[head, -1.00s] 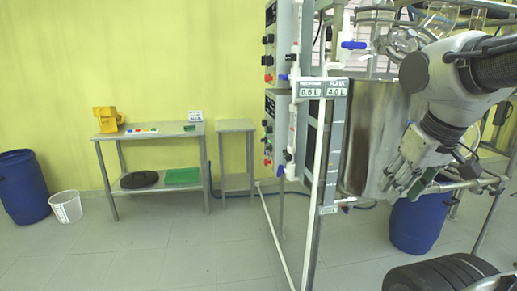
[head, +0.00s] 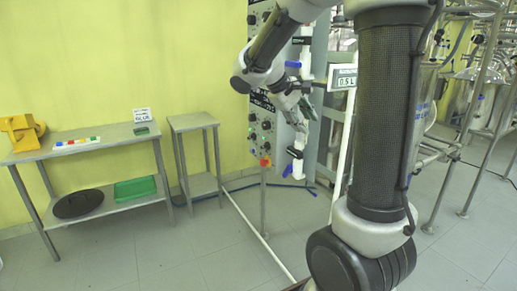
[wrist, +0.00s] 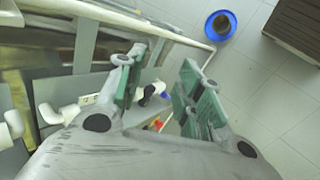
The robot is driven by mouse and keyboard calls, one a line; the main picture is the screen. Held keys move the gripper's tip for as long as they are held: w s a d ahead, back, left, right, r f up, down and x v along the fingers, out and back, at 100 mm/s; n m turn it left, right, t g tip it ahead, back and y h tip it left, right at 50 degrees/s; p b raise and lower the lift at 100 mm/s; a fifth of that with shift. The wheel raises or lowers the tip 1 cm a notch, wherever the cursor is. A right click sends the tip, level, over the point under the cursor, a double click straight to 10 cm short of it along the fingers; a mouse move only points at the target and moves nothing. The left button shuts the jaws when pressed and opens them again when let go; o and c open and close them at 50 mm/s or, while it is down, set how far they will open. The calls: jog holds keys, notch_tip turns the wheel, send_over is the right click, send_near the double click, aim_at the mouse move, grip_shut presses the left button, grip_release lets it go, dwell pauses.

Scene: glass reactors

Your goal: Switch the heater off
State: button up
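The lower grey control box (head: 260,140) stands on the reactor frame in the head view, with dark knobs, small green lights and a red-and-yellow switch (head: 265,161) near its bottom. The upper control box (head: 254,20) is largely hidden behind my arm. No readable label shows which control is the heater's. My gripper (head: 304,108) is in front of the right side of the lower box. In the wrist view my gripper (wrist: 160,82) has its green-padded fingers apart with nothing held. A small red-and-yellow part (wrist: 155,124) shows low between the fingers.
White pipes with blue-handled valves (head: 293,64) stand close beside the boxes. A steel table (head: 95,142) and a smaller stand (head: 192,122) are at left. A blue barrel (wrist: 220,25) shows in the wrist view. The floor before the tables is clear.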

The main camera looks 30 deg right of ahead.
jog(key=w+f+n+h, duration=0.2)
jog(key=w+f, duration=0.2)
jog(key=w, duration=0.4)
jog(key=w+f+n+h, duration=0.1)
jog(key=w+f+h, duration=0.2)
jog(key=w, duration=0.6)
jog(key=n+t+h, duration=0.2)
jog(key=n+t, duration=0.3)
jog(key=t, duration=0.1)
send_near(262, 147)
jog(key=d, duration=0.1)
jog(key=x, duration=0.6)
jog(key=shift+w+d+f, duration=0.1)
jog(key=shift+w+d, duration=0.05)
jog(key=shift+d, duration=0.1)
jog(key=shift+w+d+f, duration=0.1)
jog(key=shift+w+d, duration=0.1)
jog(key=shift+d, duration=0.35)
jog(key=shift+c, duration=0.2)
grip_shut()
